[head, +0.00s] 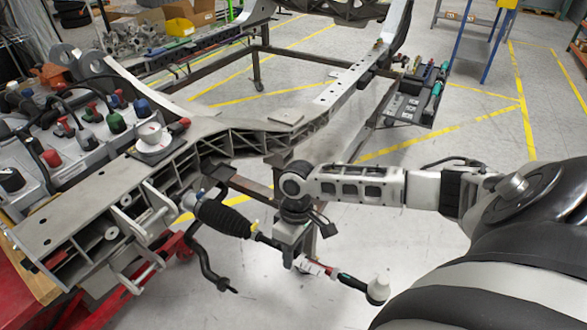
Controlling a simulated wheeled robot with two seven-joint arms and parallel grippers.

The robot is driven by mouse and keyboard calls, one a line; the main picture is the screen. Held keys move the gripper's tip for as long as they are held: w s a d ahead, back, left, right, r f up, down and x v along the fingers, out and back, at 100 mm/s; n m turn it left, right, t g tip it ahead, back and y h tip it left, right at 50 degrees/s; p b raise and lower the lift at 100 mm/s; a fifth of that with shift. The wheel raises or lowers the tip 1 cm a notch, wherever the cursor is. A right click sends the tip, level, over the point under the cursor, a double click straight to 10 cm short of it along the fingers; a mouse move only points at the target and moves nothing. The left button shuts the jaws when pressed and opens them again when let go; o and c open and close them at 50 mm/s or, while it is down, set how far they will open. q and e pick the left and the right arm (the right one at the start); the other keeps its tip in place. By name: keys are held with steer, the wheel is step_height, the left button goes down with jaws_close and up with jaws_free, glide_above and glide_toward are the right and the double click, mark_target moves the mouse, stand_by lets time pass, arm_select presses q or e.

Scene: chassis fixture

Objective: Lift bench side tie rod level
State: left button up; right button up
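The tie rod (333,275) runs from a black ribbed boot (222,215) beside the chassis frame, down and right in the picture. My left gripper is not in view.
The grey chassis frame (230,130) fills the left and middle. A curved black bar (205,265) hangs below the boot. A bench of tools (105,130) stands at left, above a red stand (85,300). A small tool tray (408,108) is behind the arm.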

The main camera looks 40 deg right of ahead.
steer(key=v, duration=1.6)
steer(key=shift+p, duration=0.45)
steer(key=shift+a, duration=0.1)
steer(key=s+a+f+n+t+y, duration=0.15)
steer(key=a+f+t, duration=0.25)
steer(key=a+f, duration=0.95)
steer(key=s+a+f+m+t, duration=0.1)
steer(key=s+a+m+t, duration=0.1)
steer(key=s+a+t, duration=0.2)
steer(key=s+t, duration=0.3)
steer(key=shift+s+a+f+t, duration=0.2)
steer(key=shift+s+a+t, duration=0.15)
steer(key=shift+t, duration=0.05)
steer(key=shift+s+m+h, duration=0.1)
steer(key=shift+m+h, duration=0.15)
